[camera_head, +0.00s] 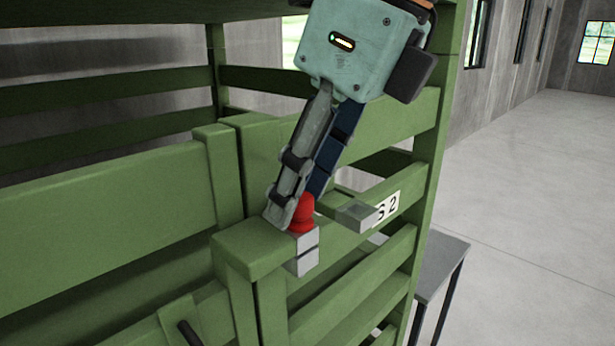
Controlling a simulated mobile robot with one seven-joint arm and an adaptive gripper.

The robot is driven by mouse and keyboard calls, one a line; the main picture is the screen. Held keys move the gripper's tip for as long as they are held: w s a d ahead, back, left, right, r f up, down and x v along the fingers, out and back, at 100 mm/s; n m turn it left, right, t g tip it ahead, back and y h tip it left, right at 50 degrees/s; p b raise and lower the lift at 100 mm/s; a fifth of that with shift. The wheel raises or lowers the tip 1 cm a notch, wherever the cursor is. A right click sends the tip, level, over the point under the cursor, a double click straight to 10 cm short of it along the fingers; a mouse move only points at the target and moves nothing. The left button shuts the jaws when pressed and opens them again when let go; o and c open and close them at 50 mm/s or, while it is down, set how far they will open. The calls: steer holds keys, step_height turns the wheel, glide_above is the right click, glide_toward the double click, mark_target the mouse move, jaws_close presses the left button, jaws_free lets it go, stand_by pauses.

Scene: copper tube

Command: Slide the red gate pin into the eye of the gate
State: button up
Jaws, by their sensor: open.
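The red gate pin (302,214) shows only as a small rounded red part beside my gripper's fingers, above the end of a green rail. The rest of it is hidden. My gripper (331,231) reaches down from the upper right, its fingers spread. I cannot tell whether either finger touches the pin. The green gate (105,212) of slatted boards fills the left side. I cannot make out its eye.
Green slatted panels and a tall green post (432,150) stand close around my gripper. A label reading "S 2" (388,207) is on a rail at right. A grey table (441,266) stands behind the post. The floor at right is clear.

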steer(key=v, duration=0.6)
steer(key=shift+r, duration=0.2)
steer(key=shift+f, duration=0.15)
steer(key=x, duration=0.7)
steer(key=shift+s+a+f, duration=0.1)
steer(key=shift+a+f, duration=0.1)
steer(key=shift+f, duration=0.1)
steer(key=shift+r, duration=0.15)
